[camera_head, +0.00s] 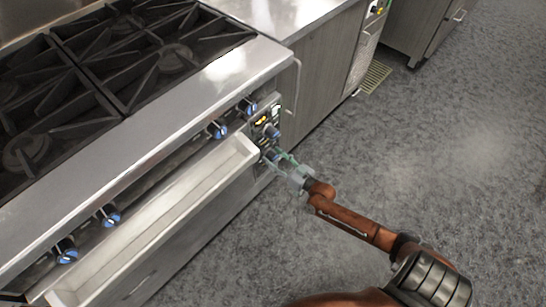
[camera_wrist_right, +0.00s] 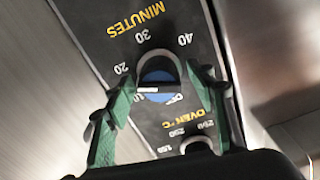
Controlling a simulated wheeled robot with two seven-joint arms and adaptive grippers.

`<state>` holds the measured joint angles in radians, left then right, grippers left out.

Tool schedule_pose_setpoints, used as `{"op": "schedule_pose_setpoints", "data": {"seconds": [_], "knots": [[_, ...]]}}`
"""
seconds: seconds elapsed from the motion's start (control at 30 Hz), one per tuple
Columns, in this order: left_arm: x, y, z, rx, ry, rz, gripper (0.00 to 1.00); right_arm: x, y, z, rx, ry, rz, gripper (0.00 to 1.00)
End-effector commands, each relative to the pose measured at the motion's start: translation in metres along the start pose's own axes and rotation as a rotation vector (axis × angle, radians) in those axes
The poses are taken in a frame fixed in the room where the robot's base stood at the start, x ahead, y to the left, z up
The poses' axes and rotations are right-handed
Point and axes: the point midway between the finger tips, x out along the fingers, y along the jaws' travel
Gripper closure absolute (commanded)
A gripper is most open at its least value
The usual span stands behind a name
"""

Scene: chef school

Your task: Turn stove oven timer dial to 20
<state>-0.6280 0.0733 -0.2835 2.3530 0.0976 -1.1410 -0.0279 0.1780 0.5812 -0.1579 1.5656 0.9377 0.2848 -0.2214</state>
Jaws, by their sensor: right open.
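The timer dial (camera_wrist_right: 158,75) has a dark rim and a blue face. In the right wrist view it sits on a dark panel marked MINUTES, with 20, 30 and 40 around it. Its exact setting is hard to read. My right gripper (camera_wrist_right: 158,92) is open, with one green finger on each side of the dial in the picture; I cannot tell if they touch it. In the head view my right gripper (camera_head: 286,165) is at the lower part of the control panel (camera_head: 262,132), at the stove's right end. My left gripper is not in view.
The OVEN °C dial (camera_wrist_right: 196,144) is close to the timer, partly hidden by my gripper. Several blue-faced knobs (camera_head: 218,129) line the stove front above a protruding ledge (camera_head: 180,205). Burner grates (camera_head: 130,45) cover the top. The grey floor (camera_head: 440,140) at right is clear.

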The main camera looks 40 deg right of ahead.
Motion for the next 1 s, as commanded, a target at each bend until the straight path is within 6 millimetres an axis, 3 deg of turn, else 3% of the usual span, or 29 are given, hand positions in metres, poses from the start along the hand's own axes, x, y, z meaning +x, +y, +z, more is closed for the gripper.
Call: {"op": "schedule_pose_setpoints", "data": {"seconds": [0.17, 0.77, 1.0], "knots": [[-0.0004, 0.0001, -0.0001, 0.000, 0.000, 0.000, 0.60, 0.0001, 0.0000, -0.0007, 0.000, 0.001, 0.000, 0.49], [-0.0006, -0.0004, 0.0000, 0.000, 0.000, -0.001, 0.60, -0.0002, 0.0002, -0.0005, 0.000, 0.001, 0.000, 0.91], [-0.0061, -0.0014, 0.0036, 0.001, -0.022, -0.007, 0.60, 0.0000, 0.0004, -0.0017, 0.073, 0.001, 0.001, 0.91]]}}
